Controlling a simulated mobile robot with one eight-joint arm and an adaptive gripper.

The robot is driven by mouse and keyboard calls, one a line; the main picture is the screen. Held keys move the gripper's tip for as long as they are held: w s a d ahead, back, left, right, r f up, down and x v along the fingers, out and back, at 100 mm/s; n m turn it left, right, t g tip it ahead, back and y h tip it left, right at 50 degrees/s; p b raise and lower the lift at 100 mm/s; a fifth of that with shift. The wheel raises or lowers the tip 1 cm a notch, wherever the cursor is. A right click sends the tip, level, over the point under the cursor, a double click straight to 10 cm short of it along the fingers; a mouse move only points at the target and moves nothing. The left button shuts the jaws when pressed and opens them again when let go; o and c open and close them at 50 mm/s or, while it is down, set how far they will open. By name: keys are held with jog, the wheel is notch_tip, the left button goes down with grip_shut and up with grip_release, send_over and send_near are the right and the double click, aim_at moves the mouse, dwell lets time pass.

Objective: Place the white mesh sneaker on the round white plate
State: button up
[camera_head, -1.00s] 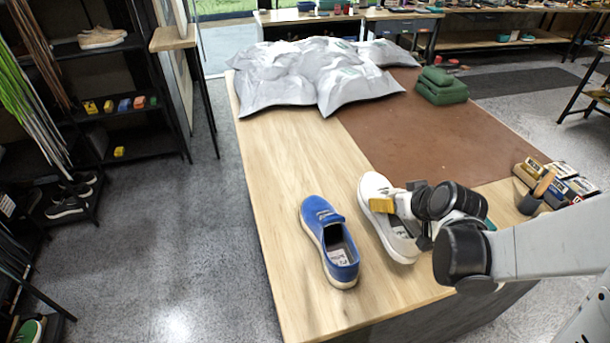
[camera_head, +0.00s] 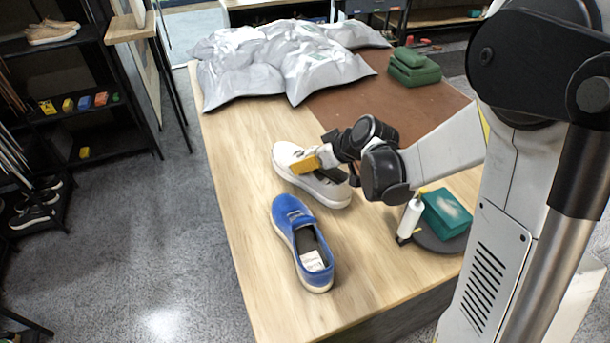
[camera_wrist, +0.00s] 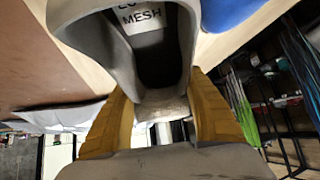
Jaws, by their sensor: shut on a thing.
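The white mesh sneaker (camera_head: 285,158) is on or just above the wooden table in the head view; I cannot tell if it touches the wood. My gripper (camera_head: 314,163) has its yellow fingers at the sneaker's collar. In the wrist view the gripper (camera_wrist: 160,118) is shut on the sneaker (camera_wrist: 80,14), whose insole label reads "MESH". The fingers hide part of the shoe. A blue slip-on shoe (camera_head: 290,222) lies just in front of it, and its edge shows in the wrist view (camera_wrist: 225,10). I see no round white plate.
Grey plastic bags (camera_head: 325,72) lie at the table's back, with folded green cloths (camera_head: 412,68) at the right. A dark round tray (camera_head: 440,242) holds a white bottle (camera_head: 409,220) and a teal box (camera_head: 447,212). The table's left strip (camera_head: 235,150) is clear.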

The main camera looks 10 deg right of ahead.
jog(key=shift+w+a+f, duration=0.2)
jog(key=shift+a, duration=0.1)
jog(key=shift+f, duration=0.25)
jog(key=shift+f+b, duration=0.85)
jog(key=shift+f, duration=0.85)
jog(key=shift+f, duration=0.15)
jog(key=o, duration=1.3)
jog(key=shift+o, duration=0.2)
